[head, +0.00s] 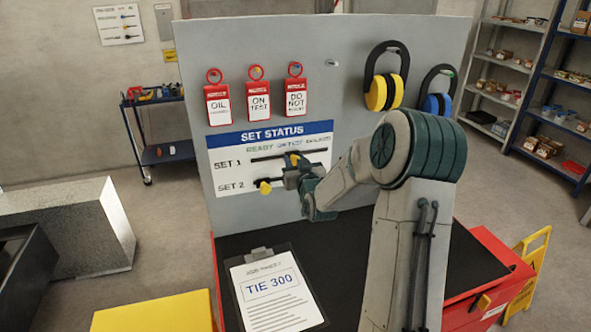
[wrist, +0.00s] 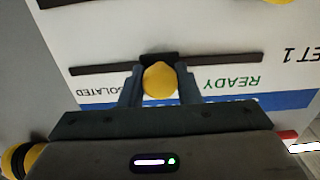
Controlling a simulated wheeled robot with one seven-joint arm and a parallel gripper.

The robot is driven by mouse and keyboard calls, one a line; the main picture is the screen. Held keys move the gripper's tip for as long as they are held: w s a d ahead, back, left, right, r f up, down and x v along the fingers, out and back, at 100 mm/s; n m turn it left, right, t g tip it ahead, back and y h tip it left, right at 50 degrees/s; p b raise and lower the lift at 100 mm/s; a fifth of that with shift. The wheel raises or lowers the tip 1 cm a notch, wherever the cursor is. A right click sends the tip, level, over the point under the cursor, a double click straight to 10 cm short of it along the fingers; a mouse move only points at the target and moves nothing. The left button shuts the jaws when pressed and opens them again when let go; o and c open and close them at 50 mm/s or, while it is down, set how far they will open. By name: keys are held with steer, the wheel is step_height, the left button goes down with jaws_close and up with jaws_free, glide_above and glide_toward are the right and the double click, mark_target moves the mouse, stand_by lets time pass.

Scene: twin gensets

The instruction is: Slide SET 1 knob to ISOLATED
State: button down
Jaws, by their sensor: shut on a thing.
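The SET STATUS board (head: 225,160) is on an upright grey panel, with a dark slot for SET 1 above one for SET 2. The yellow SET 1 knob (head: 294,158) is about midway along its slot. My gripper (head: 295,163) is at it. In the wrist view, which sees the board upside down, my gripper (wrist: 160,85) has a finger on each side of the round SET 1 knob (wrist: 159,79) and is shut on it. READY lies right of the knob and ISOLATED left there. My gripper hides the middle label.
The yellow SET 2 knob (head: 264,187) is below, near the left end of its slot. Red tags (head: 258,100) and ear defenders (head: 384,80) hang above on the panel. A clipboard (head: 275,292) lies on the dark bench top below.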

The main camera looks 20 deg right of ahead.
steer(key=shift+a+r, duration=0.1)
steer(key=shift+a, duration=0.15)
steer(key=c, duration=1.1)
jaws_free()
steer(key=shift+d, duration=0.1)
steer(key=shift+s, duration=0.35)
steer(key=s+b, duration=0.4)
steer(key=s, duration=0.9)
steer(key=shift+a, duration=0.2)
